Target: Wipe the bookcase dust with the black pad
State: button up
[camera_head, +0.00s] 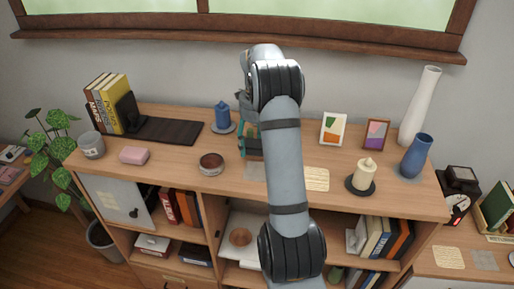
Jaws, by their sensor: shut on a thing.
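The bookcase (165,178) has a light wood top crowded with small objects. A greyish dust-like patch (254,171) lies on the middle of the top, left of my arm. Another greyish patch (410,178) shows around the foot of the blue vase. My gripper (249,143) is partly hidden behind my arm, low over the back middle of the top, just behind the middle patch. It is shut on a dark block, which looks like the black pad (252,155). I cannot tell whether the pad touches the wood.
A round brown tin (211,164) and a blue candle (222,115) stand left of my gripper. A pale note (316,179), a candle on a dark dish (361,186), two frames (332,129) and a white vase (420,106) stand to the right. A black mat (178,132) lies back left.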

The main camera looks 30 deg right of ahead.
jog(key=shift+r+p, duration=1.2)
jog(key=shift+r, duration=0.8)
jog(key=shift+w, duration=0.1)
jog(key=shift+f, duration=0.1)
